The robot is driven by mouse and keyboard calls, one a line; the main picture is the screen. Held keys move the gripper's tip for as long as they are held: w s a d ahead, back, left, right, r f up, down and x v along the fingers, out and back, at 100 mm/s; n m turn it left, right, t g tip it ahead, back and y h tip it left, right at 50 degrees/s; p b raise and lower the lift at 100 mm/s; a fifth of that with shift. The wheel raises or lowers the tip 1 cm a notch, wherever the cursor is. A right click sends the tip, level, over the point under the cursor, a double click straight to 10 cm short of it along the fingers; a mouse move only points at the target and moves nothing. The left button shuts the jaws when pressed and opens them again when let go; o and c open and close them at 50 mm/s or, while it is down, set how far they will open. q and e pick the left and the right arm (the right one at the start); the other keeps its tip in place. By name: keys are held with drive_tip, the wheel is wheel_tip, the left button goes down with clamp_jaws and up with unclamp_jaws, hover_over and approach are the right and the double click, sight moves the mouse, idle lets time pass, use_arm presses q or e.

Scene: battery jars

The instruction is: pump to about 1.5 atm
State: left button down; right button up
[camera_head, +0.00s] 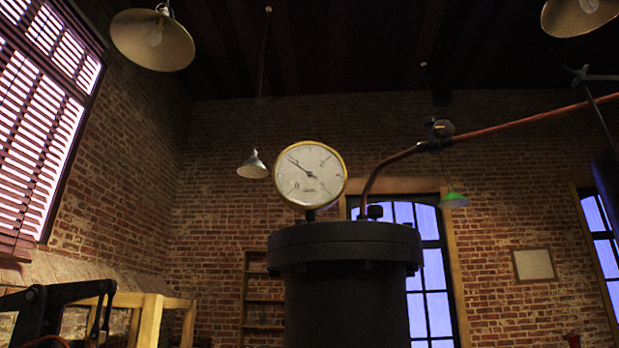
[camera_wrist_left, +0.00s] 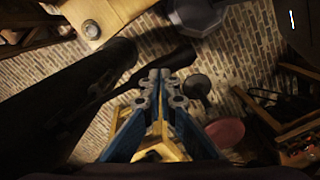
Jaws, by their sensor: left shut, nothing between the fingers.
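A round pressure gauge (camera_head: 322,166) with a brass rim and white face stands on top of a dark cylindrical vessel (camera_head: 345,290) in the head view. Its thin black needle points to the upper left. A 0 shows at the lower left of the dial; the other marks are too small to read. My left gripper (camera_wrist_left: 160,76), with blue fingers, is shut and empty in the left wrist view, above a brick floor. My right gripper is not in view.
A copper pipe (camera_head: 530,118) runs from the vessel's lid past a valve (camera_head: 438,130) to the right. A wooden frame (camera_head: 150,318) stands at lower left. In the wrist view, a reddish round object (camera_wrist_left: 226,131) and dark furniture (camera_wrist_left: 295,130) lie to the right.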

use_arm(q)
drive_tip(key=shift+f+b, duration=5.65)
drive_tip(key=shift+f, duration=1.25)
wheel_tip(320, 180, up, 14)
drive_tip(key=p, duration=1)
drive_tip(key=shift+s, duration=0.1)
drive_tip(key=shift+f, duration=0.15)
